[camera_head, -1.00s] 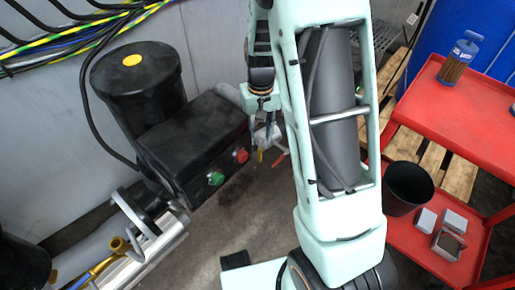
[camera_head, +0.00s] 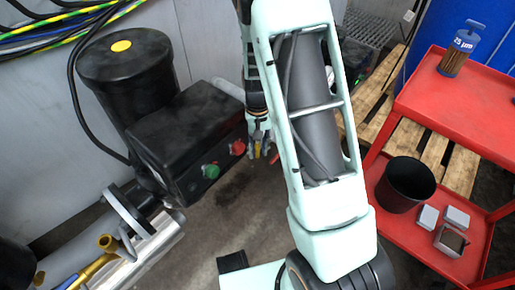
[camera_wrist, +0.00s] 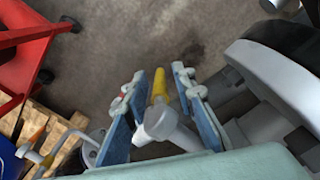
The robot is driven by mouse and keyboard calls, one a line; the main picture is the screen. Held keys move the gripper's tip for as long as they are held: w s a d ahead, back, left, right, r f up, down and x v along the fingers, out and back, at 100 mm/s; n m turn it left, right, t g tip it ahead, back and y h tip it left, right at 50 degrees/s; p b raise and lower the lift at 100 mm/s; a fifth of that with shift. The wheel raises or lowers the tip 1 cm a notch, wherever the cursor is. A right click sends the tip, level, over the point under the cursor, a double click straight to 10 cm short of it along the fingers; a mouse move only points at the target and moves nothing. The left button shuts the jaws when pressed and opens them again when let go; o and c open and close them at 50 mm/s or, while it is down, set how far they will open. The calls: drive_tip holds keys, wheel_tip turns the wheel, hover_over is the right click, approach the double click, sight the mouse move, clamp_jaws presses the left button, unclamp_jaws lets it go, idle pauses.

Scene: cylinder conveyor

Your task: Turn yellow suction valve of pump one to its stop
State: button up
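The yellow valve handle (camera_wrist: 158,84) points away from a grey metal valve body (camera_wrist: 160,122) in the wrist view. My gripper (camera_wrist: 156,88) has its two blue fingers apart, one on each side of the yellow handle. I cannot tell whether either finger touches it. In the head view my gripper (camera_head: 260,138) is low, beside the right end of the black box, and the yellow handle (camera_head: 257,151) shows small between its fingers. A bit of red shows by the left finger in the wrist view. The black pump motor (camera_head: 130,75) has a yellow dot on top.
The black box (camera_head: 190,135) carries a green button (camera_head: 211,171) and a red button (camera_head: 237,147). A red cart (camera_head: 455,110) stands at the right with a black bucket (camera_head: 405,185). A wooden pallet (camera_head: 450,160) lies behind it. Cables run along the wall at upper left.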

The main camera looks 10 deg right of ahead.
clamp_jaws()
drive_tip(key=shift+d+h+p, duration=0.15)
drive_tip(key=shift+h+p, duration=0.15)
drive_tip(key=shift+p, duration=0.1)
drive_tip(key=shift+w+d+t+h, duration=0.2)
drive_tip(key=shift+w+t+h, duration=0.1)
drive_tip(key=shift+t, duration=0.2)
drive_tip(key=shift+o, duration=1.2)
unclamp_jaws()
drive_tip(key=shift+s, duration=0.1)
